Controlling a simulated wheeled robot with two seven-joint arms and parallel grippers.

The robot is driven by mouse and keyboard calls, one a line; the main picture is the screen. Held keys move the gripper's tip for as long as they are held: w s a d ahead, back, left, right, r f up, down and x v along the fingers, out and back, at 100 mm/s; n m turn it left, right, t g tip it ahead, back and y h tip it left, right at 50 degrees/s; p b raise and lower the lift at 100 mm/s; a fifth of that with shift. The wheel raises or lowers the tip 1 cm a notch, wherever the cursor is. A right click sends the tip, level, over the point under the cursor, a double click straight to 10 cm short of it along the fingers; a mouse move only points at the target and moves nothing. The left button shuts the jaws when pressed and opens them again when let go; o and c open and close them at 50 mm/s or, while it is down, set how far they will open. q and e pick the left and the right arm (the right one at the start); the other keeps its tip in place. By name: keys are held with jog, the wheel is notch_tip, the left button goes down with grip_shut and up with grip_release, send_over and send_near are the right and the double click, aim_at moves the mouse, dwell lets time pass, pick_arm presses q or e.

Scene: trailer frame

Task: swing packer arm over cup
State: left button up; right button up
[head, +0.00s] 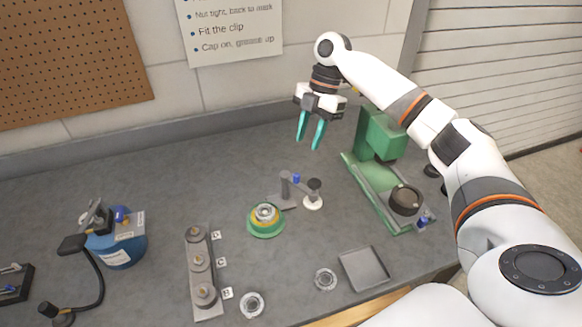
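The green cup (265,222) sits on the bench with a metal ring and yellow material in it. Just right of it stands what looks like the packer arm (298,186), a grey post and bar with a blue piece on top. Its dark knob and white foot (313,202) are at the right end, beside the cup and not over it. My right gripper (311,133) is above and behind the packer arm, pointing down. Its two teal fingers are apart with nothing between them. My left gripper is out of view.
A green press (380,135) stands at right, close to my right arm. In front are a grey tray (363,269), loose metal rings (252,304) and a rack with posts (206,296). A blue container (118,250) and a lamp (73,244) are at left. The back bench is clear.

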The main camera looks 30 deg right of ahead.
aim_at(297, 174)
jog(key=p+x, duration=0.1)
jog(key=x, duration=0.3)
jog(key=p+x, duration=0.1)
jog(key=x, duration=0.4)
jog(key=shift+w+f+p, duration=0.1)
jog(key=shift+w+p, duration=0.1)
jog(key=shift+p, duration=0.2)
jog(key=shift+s+a+f, duration=0.1)
jog(key=shift+a+f, duration=0.05)
jog(key=shift+f, duration=0.35)
grip_shut()
